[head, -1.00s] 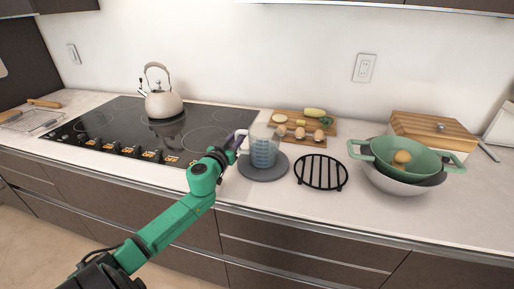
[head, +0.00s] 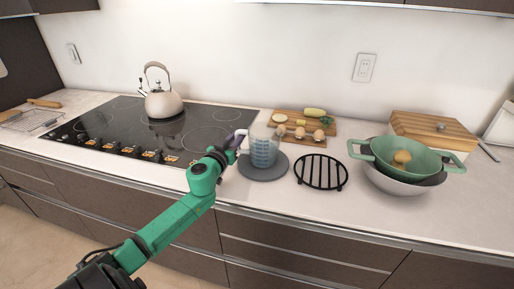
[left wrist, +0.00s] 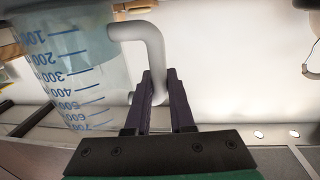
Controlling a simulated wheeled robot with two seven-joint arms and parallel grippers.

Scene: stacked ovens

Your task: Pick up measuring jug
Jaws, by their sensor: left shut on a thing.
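The measuring jug (head: 264,150) is clear with blue markings and stands upright on a round grey mat (head: 262,174) right of the cooktop. Its body (left wrist: 70,65) and pale handle (left wrist: 150,45) show in the left wrist view. My left gripper (head: 238,139) reaches in from the left and meets the jug at its handle side. In the left wrist view the dark fingers (left wrist: 160,85) are shut on the handle, one on each side of it. My right gripper is not in view.
Right of the jug lies a black round trivet (head: 321,172). Behind is a cutting board (head: 290,136) with eggs and vegetables. A green colander (head: 425,155) sits in a white bowl (head: 400,187) farther right. A kettle (head: 163,104) stands on the cooktop (head: 125,128). The front counter strip is clear.

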